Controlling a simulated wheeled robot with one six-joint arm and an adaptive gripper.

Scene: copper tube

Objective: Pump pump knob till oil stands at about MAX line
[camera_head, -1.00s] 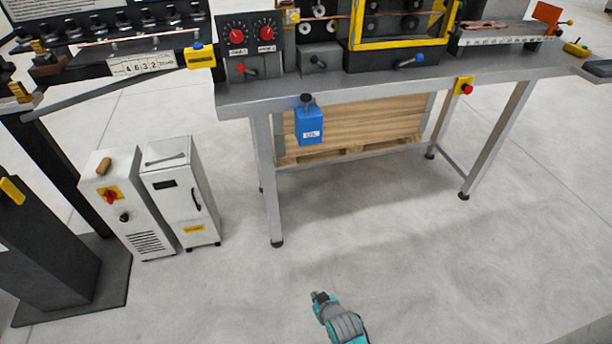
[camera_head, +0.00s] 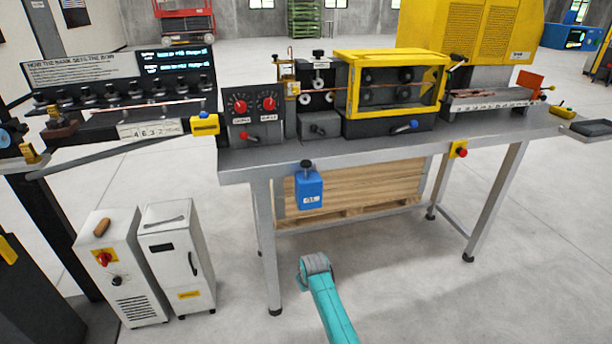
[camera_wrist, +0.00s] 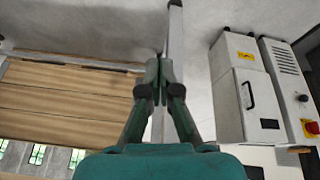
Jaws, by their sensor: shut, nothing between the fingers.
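A blue box with a white label (camera_head: 309,190) hangs at the front edge of the workbench. A black knob (camera_head: 306,165) stands upright on its top. No oil level or MAX line can be made out. A small brass fitting with amber parts (camera_head: 291,88) stands on the bench behind; its details are too small to read. My gripper (camera_wrist: 161,72) is shut and empty in the wrist view, over the floor with a bench leg (camera_wrist: 173,45) beyond it. In the head view, my teal arm rises below the blue box, apart from it; the fingers cannot be made out there.
The bench (camera_head: 400,145) carries a yellow-framed machine (camera_head: 345,90) and a panel with red dials (camera_head: 252,110). A wooden pallet stack (camera_head: 360,190) stands beneath. Two white cabinets (camera_head: 178,260) stand at left. The floor before the bench is clear.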

